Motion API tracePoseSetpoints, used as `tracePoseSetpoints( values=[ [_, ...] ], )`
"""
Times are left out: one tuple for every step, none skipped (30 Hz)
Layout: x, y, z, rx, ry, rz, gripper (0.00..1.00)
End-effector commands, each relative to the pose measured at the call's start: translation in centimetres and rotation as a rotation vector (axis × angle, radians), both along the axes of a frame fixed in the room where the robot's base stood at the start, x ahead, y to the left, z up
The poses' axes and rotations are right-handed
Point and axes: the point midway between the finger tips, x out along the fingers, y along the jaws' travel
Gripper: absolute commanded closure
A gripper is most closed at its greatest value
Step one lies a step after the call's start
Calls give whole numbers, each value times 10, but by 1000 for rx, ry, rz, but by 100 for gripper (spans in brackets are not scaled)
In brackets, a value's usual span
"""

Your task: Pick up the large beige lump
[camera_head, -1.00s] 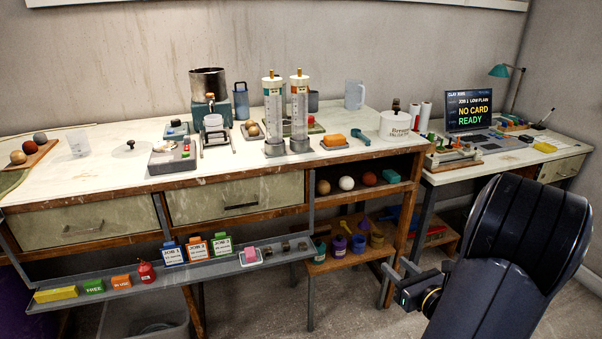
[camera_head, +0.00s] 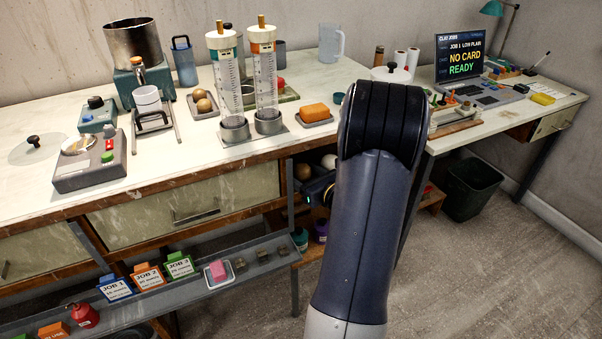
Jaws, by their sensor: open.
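Which one counts as the large beige lump is not certain from this view. My gripper (camera_head: 316,190) is partly in view at the front of this shelf, just below and in front of the lumps. It is open, with no lump seen in it. My arm hides the fingertips in part and the right side of the shelf.
A grey ledge (camera_head: 190,285) with job cards runs below the drawers. A dark bin (camera_head: 470,188) stands on open floor at right.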

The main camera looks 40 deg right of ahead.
Motion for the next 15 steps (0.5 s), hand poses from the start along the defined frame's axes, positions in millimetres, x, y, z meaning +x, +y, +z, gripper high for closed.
tracePoseSetpoints(
  values=[
    [8,1,-2,-1,0,3,38],
    [11,0,-2,-1,0,3,38],
    [14,0,-3,0,0,1,38],
    [15,-1,-3,0,0,1,38],
    [16,-1,-3,1,0,0,38],
    [17,-1,-3,1,0,0,38],
    [18,-1,-3,1,0,0,38],
    [17,-1,-3,1,0,0,38],
    [17,-1,-3,1,0,-1,38],
    [17,-1,-3,1,0,-1,38],
    [17,-1,-3,1,0,-1,38],
    [17,-1,-3,1,0,-1,39],
    [17,-1,-3,1,0,0,42],
    [17,-1,-3,0,0,0,44],
    [17,-1,-3,0,0,0,47]
  ],
)
